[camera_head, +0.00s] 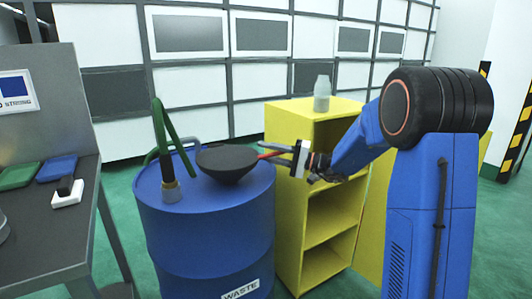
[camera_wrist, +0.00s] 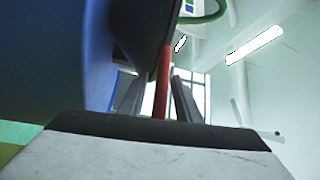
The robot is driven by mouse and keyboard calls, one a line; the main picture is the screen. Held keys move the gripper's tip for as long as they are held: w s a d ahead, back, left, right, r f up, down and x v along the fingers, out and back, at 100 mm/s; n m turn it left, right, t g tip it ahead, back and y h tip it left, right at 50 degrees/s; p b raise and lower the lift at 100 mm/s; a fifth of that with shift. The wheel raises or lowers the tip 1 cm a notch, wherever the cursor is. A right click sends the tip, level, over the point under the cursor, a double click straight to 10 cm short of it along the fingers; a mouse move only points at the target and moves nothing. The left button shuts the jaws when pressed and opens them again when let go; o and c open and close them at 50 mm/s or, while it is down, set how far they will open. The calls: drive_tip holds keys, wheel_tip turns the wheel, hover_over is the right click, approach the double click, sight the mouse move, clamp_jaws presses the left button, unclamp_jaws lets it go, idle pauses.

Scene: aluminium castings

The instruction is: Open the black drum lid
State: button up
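The blue drum (camera_head: 205,230) stands left of the yellow shelf, marked WASTE low on its side. On its top sits a black, bowl-shaped piece with a flat dark lid (camera_head: 226,157), which looks closed. A red handle (camera_head: 270,155) sticks out from the lid to the right, towards my gripper (camera_head: 268,149). In the wrist view the red handle (camera_wrist: 163,85) runs between my two fingers (camera_wrist: 158,82), with gaps visible beside it, so the gripper looks open around it. The dark underside of the black piece (camera_wrist: 147,30) fills the upper middle there.
A hose with a green loop (camera_head: 168,150) stands on the drum's left. A yellow shelf (camera_head: 330,210) with a grey bottle (camera_head: 322,95) on top stands close right of the drum. A grey bench (camera_head: 45,230) is at left. Green floor shows between bench and drum.

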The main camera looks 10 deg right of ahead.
drive_tip(key=shift+a, duration=0.1)
clamp_jaws()
drive_tip(key=shift+r, duration=0.1)
wheel_tip(320, 180, up, 7)
drive_tip(key=w+m+h, duration=0.2)
drive_tip(key=shift+a+g, duration=0.3)
idle(0.7)
drive_tip(key=shift+w+r, duration=0.1)
